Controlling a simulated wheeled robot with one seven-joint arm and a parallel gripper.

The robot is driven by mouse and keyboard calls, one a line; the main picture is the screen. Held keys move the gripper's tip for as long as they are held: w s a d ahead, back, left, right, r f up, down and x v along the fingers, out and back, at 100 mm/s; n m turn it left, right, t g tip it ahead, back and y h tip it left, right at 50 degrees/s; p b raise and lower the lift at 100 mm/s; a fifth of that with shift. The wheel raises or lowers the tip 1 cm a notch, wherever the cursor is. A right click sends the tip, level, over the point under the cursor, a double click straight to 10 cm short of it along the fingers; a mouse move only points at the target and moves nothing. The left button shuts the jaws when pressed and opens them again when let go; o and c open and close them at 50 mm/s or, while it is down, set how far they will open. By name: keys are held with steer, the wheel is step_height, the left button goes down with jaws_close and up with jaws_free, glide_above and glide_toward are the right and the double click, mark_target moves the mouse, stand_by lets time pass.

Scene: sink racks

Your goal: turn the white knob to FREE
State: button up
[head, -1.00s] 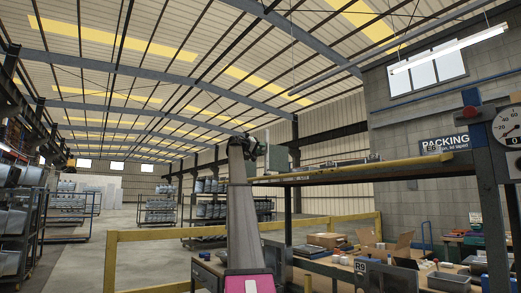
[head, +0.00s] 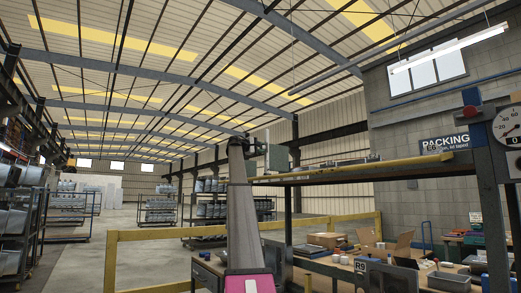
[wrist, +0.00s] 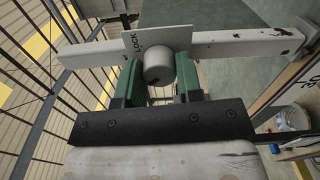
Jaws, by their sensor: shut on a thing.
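The white knob (wrist: 158,63) is a short pale cylinder in the middle of the wrist view. It sits in front of a light plate (wrist: 168,38) whose printed word LOCK shows sideways, just left of the knob. No word FREE is readable. My gripper (wrist: 160,82) has its two green fingers on either side of the knob and is shut on it. In the head view my gripper (head: 252,147) is small and dark, at the left side of a grey-green box (head: 278,157). The knob cannot be made out there.
A long pale bar (wrist: 90,54) runs behind the knob in the wrist view. A raised beam with a yellow edge (head: 350,167) extends right of the box in the head view. A yellow rail (head: 160,235) and a cluttered workbench (head: 330,265) lie below.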

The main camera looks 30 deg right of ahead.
steer(key=shift+n, duration=0.5)
steer(key=shift+f, duration=0.1)
steer(key=o, duration=0.9)
steer(key=shift+a, duration=0.1)
steer(key=a, duration=0.7)
steer(key=s+a, duration=0.1)
steer(key=a, duration=0.2)
steer(key=shift+a, duration=0.3)
steer(key=shift+w+a, duration=0.1)
